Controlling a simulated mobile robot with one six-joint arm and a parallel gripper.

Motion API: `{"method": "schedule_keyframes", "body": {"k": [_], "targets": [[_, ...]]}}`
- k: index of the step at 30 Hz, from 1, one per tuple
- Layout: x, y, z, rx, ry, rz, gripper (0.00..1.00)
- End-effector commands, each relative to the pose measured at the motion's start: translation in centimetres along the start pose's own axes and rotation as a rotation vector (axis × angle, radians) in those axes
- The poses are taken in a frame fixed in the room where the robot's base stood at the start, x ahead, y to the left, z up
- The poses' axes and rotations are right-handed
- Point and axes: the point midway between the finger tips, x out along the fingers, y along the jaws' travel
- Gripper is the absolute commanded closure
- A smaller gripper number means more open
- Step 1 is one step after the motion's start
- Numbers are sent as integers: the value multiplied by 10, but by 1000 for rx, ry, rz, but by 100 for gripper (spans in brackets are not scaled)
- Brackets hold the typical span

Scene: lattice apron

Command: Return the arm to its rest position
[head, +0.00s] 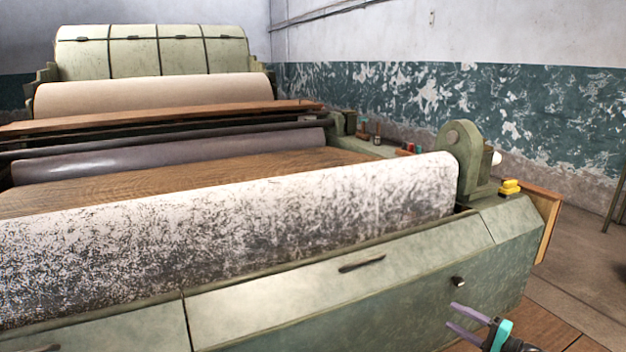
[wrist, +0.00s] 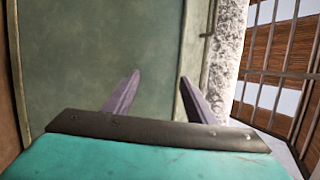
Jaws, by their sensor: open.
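My gripper (head: 462,320) shows at the bottom right of the head view, in front of the green machine's front panel (head: 370,290). Its two purple-grey fingers are apart, with nothing between them. In the wrist view my gripper (wrist: 155,90) also shows open and empty, with a flat green surface (wrist: 100,60) beyond the fingers. I cannot tell how far the fingertips are from that surface. Most of the arm is out of view.
A large mottled white roller (head: 300,225) spans the machine's front. A yellow object (head: 510,187) sits on the machine's right end, near a wooden panel (head: 548,220). Floor (head: 590,270) is open at the right.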

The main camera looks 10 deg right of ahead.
Motion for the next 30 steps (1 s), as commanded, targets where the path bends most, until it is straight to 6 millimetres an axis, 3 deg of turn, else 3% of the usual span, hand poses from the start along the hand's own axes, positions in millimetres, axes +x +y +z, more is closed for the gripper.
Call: {"method": "schedule_keyframes", "body": {"k": [1,6,15,24,30], "targets": [[20,-6,16,10,-32,9,49],[72,2,64,38,-129,54,49],[143,23,165,74,-305,175,49],[184,50,279,92,-488,342,49],[190,68,359,90,-615,473,49]]}}
